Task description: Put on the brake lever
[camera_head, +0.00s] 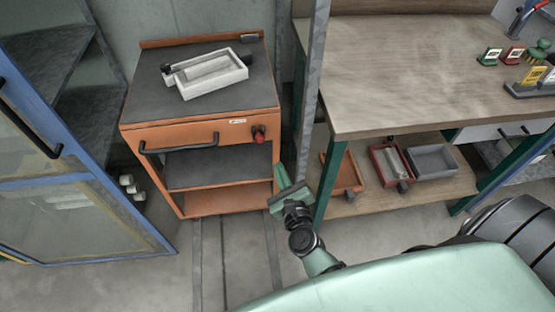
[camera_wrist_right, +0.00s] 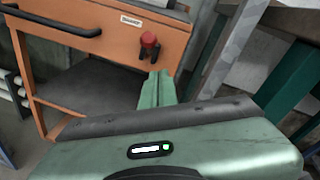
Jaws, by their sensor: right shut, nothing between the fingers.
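The brake lever, with a red knob and black arm (camera_head: 259,134), is on the right end of the orange cart's (camera_head: 205,136) front. It also shows in the right wrist view (camera_wrist_right: 149,41), with the black arm beside and below the red knob. My right gripper (camera_head: 280,174) is shut and empty, below and to the right of the lever in the head view. In the right wrist view its green fingertips (camera_wrist_right: 157,76) are just below the lever and appear apart from it. My left gripper is not in view.
A grey tray (camera_head: 208,74) sits on the cart's dark top, and a black handle (camera_head: 180,144) runs along its front. A wooden workbench (camera_head: 410,75) with a green leg (camera_head: 330,187) stands close to the right. A blue-framed cabinet (camera_head: 70,185) stands left. Floor in front is clear.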

